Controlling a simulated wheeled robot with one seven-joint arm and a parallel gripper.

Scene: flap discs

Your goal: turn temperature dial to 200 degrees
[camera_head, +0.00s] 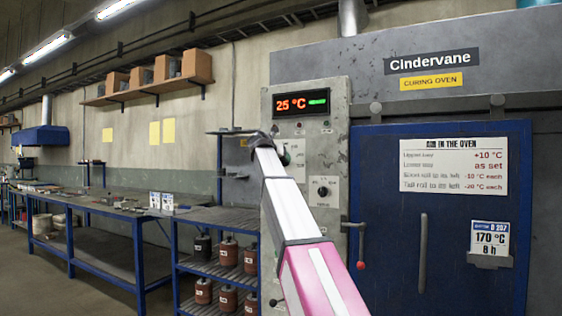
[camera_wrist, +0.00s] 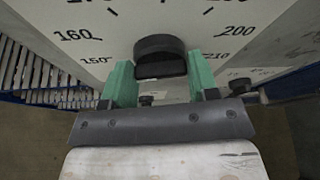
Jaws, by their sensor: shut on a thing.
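The temperature dial is a black round knob (camera_wrist: 160,50) on a pale panel in the wrist view. Printed numbers 150 and 160 show at its left, and 200 and 210 at its right. Its pointer mark cannot be made out. My gripper (camera_wrist: 160,74) has a green finger on each side of the knob and is shut on it. In the head view my arm reaches to the oven's grey control panel (camera_head: 335,155), and the dial is hidden there.
The blue oven door (camera_head: 390,230) carries a notice (camera_head: 453,166) with temperature offsets and a card (camera_head: 490,240) reading 170 °C, 8 h. A lever handle (camera_head: 357,240) sticks out beside the panel. Benches (camera_head: 110,245) and a shelving unit with several red-brown canisters (camera_head: 228,252) stand left.

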